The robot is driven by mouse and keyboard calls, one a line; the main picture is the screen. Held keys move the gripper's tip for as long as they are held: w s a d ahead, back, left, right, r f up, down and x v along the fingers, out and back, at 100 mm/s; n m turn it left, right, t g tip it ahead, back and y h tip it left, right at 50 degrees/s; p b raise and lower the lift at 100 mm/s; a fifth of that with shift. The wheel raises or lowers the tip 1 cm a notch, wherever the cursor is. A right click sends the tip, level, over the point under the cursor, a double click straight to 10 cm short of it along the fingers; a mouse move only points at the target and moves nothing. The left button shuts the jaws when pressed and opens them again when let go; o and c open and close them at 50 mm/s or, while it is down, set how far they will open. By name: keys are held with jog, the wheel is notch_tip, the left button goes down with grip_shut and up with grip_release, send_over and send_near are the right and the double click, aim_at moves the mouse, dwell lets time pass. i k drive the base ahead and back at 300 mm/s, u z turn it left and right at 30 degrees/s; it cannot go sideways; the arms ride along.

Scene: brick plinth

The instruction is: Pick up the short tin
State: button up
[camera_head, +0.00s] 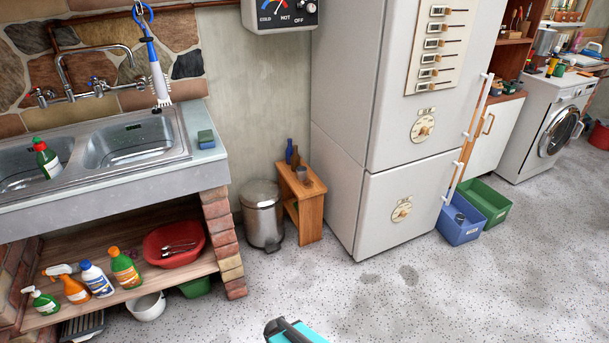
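A small grey cylinder (302,173), which looks like a short tin, stands upright on the front part of a small wooden stand (312,190). A slim blue bottle (289,151) and a brownish bottle (295,160) stand behind it. Another small grey cylinder (459,218) shows inside the blue crate (462,236) on the floor; I cannot tell whether it is a tin. My gripper is not recognisable in this view.
A pedal bin (262,214) stands left of the stand, and a tall fridge (375,215) stands close on its right. A green crate (490,203) sits behind the blue one. A teal and black object (312,336) shows at the bottom edge. The speckled floor in front is mostly clear.

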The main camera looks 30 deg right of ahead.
aim_at(302, 170)
jog(key=i, duration=0.85)
jog(key=u, duration=0.05)
